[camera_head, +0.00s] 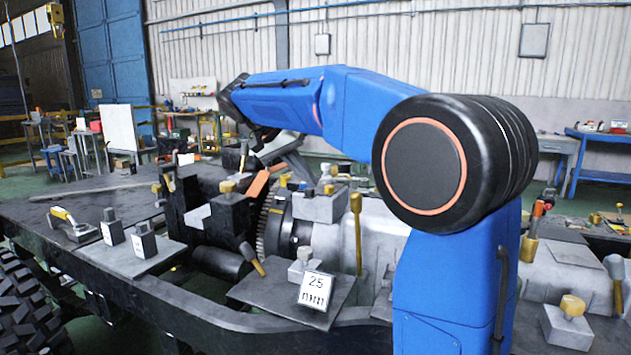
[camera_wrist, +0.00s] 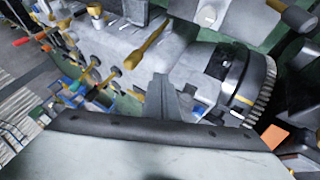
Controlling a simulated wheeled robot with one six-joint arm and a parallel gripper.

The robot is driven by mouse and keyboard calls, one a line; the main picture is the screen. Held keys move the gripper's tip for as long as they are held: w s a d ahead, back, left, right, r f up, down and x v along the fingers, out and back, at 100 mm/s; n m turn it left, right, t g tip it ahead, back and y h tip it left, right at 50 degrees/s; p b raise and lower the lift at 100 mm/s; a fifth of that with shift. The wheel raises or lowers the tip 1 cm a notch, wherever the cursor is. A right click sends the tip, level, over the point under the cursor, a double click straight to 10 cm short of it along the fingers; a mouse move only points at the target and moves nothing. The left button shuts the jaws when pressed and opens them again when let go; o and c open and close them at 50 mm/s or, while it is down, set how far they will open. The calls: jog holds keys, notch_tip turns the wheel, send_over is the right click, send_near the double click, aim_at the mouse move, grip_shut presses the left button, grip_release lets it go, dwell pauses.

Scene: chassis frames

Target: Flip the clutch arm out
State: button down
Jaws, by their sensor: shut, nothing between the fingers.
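My gripper (camera_head: 296,162) reaches down over the gearbox and clutch housing at the middle of the chassis. In the wrist view its fingers (camera_wrist: 170,92) are together and empty, over the grey casing. A toothed ring (camera_head: 271,222) sits on the housing; it also shows in the wrist view (camera_wrist: 262,90). An upright lever with a yellow grip (camera_head: 356,232) stands beside the grey casing, apart from my gripper; a yellow lever also lies across the casing in the wrist view (camera_wrist: 148,42). A short yellow-tipped lever (camera_head: 252,258) leans below the ring. I cannot tell which part is the clutch arm.
An orange plate (camera_head: 261,183) is close to my gripper. A plate with a white card marked 25 (camera_head: 315,290) is in front of the housing. Workbenches (camera_head: 598,145) are behind, apart from the chassis.

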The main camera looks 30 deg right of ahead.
jog(key=s+d+f, duration=0.2)
jog(key=d+f, duration=0.4)
jog(key=d, duration=0.2)
jog(key=shift+s, duration=0.4)
jog(key=shift+d, duration=0.1)
